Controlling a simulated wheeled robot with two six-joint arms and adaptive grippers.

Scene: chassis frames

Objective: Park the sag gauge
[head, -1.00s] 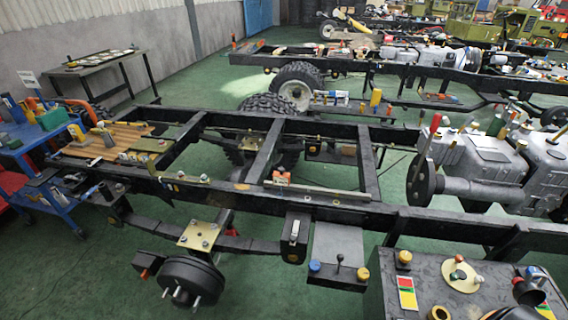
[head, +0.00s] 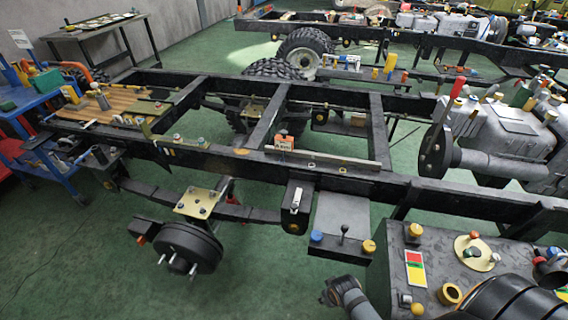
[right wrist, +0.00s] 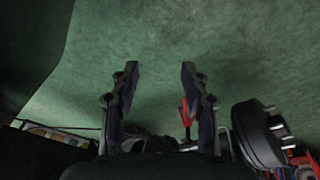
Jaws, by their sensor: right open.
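I cannot tell for sure which thing is the sag gauge. A long flat grey bar (head: 335,161) lies along the near chassis rail (head: 230,163), with a small orange-and-white block (head: 284,144) at its left end. A small white-faced piece (head: 296,200) sits upright on a black bracket on the rail's near side. My right gripper (right wrist: 159,78) is open and empty in the right wrist view, with green floor beyond its fingers. Part of my right arm shows at the head view's bottom right. My left gripper is not in view.
A brake drum (head: 178,247) with studs hangs at the near left; a drum (right wrist: 262,132) shows right of my fingers. A black tank (head: 460,270) with caps fills the near right. A blue cart (head: 62,178) stands left. Floor at the front left is clear.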

